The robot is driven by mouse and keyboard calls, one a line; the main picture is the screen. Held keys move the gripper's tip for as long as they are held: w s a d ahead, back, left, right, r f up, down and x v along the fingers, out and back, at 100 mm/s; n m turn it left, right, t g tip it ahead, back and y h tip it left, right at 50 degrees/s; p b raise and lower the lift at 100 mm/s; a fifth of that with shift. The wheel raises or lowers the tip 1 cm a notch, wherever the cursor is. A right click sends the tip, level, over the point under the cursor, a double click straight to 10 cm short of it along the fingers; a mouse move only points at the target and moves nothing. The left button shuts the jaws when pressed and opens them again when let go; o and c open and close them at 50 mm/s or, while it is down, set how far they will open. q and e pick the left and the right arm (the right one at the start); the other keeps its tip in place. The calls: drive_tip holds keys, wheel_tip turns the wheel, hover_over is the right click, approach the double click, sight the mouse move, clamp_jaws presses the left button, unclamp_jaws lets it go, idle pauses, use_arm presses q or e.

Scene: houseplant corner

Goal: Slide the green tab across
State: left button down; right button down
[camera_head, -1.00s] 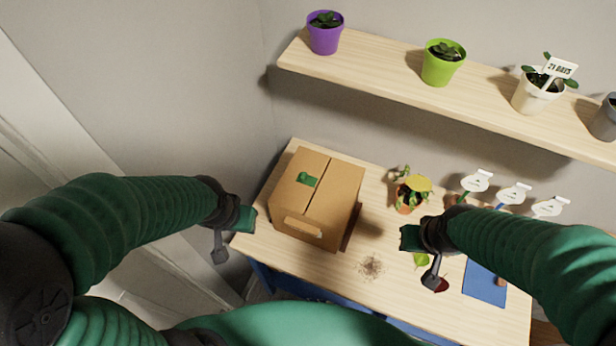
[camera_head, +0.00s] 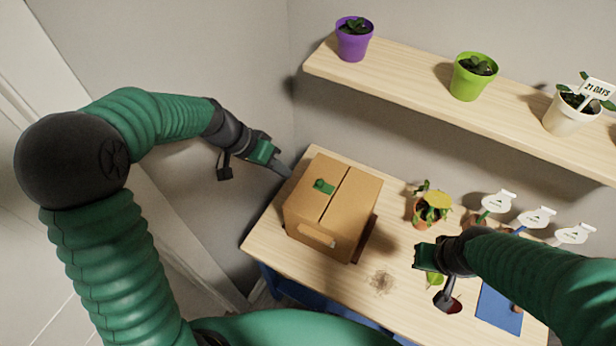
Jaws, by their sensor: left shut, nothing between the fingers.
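The green tab (camera_head: 324,186) lies on top of the cardboard box (camera_head: 312,217), by the seam between its top flaps. My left gripper (camera_head: 284,170) is shut and empty. It is at the far left of the box, above the tab's level in the picture and apart from the tab. My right gripper (camera_head: 420,257) is to the right of the box, over the table. Its fingers are too hidden to tell whether they are open or shut.
The box stands on a wooden table (camera_head: 345,295). A potted plant (camera_head: 428,207), white round-headed tags (camera_head: 537,216) and a blue mat (camera_head: 499,309) are to the right. A shelf (camera_head: 420,90) with several pots runs above. A soil patch (camera_head: 381,282) lies in front.

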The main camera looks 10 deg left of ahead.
sight(316, 183)
use_arm(q)
drive_tip(key=shift+w+r+h, duration=0.3)
drive_tip(key=shift+w+r, duration=0.3)
drive_tip(key=shift+w, duration=0.1)
drive_tip(key=p+x, duration=0.1)
drive_tip(key=x, duration=0.9)
drive_tip(key=shift+w+p, duration=0.2)
drive_tip(key=shift+p, duration=0.1)
drive_tip(key=shift+d, duration=0.1)
